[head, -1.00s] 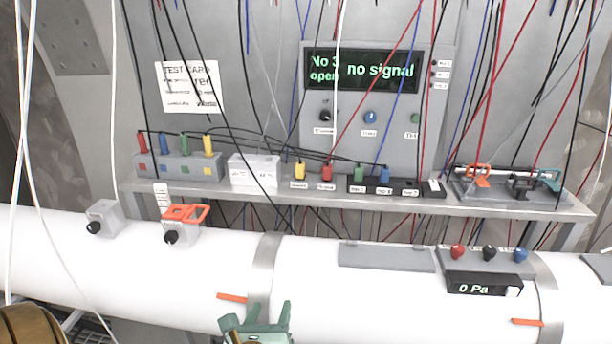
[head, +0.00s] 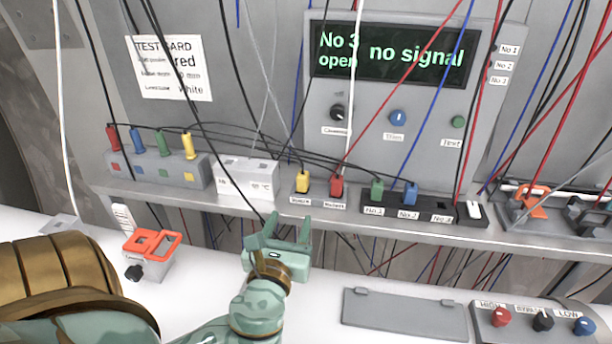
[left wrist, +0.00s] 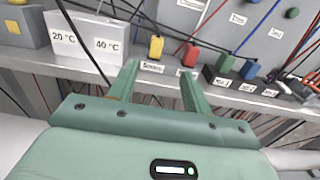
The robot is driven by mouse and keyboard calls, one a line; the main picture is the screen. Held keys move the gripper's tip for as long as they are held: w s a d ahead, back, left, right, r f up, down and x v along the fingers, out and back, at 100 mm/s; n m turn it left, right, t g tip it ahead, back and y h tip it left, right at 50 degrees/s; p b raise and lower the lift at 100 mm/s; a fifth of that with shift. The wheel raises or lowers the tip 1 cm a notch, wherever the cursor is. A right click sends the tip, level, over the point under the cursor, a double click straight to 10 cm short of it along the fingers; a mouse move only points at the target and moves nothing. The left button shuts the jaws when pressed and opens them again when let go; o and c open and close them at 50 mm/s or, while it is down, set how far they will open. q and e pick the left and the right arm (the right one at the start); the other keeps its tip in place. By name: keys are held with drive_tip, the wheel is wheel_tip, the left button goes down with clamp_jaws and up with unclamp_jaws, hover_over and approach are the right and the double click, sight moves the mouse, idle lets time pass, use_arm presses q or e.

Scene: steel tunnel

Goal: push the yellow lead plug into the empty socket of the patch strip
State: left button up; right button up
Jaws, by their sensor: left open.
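The yellow lead plug (head: 188,146) stands upright in the grey lead rack (head: 150,170), at the right end of a row with red, blue and green plugs. The black patch strip (head: 412,213) is on the shelf, with a green plug at No 1 and a blue plug at No 2. Its No 3 socket (head: 440,218) is empty. My left gripper (head: 287,226) is open and empty, in front of the shelf, right of and lower in the picture than the yellow lead plug. In the left wrist view its fingers (left wrist: 160,78) are apart with nothing between them. My right gripper is out of view.
A white block (head: 248,178) stands between the rack and another yellow plug (head: 302,183); a red plug (head: 336,186) is beside it. Hanging wires cross the area. The display (head: 392,54) reads "No 3 open, no signal".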

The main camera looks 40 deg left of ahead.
use_arm(q)
approach(301, 181)
drive_tip(key=x, duration=0.4)
drive_tip(key=shift+w+d+p, duration=0.15)
drive_tip(key=shift+d+p, duration=0.05)
drive_tip(key=shift+p, duration=0.1)
drive_tip(key=shift+w+a, duration=0.25)
drive_tip(key=shift+w, duration=0.25)
drive_tip(key=x, duration=0.5)
drive_tip(key=shift+s+a, duration=0.1)
drive_tip(key=shift+a, duration=0.15)
drive_tip(key=shift+d, duration=0.1)
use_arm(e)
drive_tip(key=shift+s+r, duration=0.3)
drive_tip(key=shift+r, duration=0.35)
use_arm(q)
drive_tip(key=c, duration=1.1)
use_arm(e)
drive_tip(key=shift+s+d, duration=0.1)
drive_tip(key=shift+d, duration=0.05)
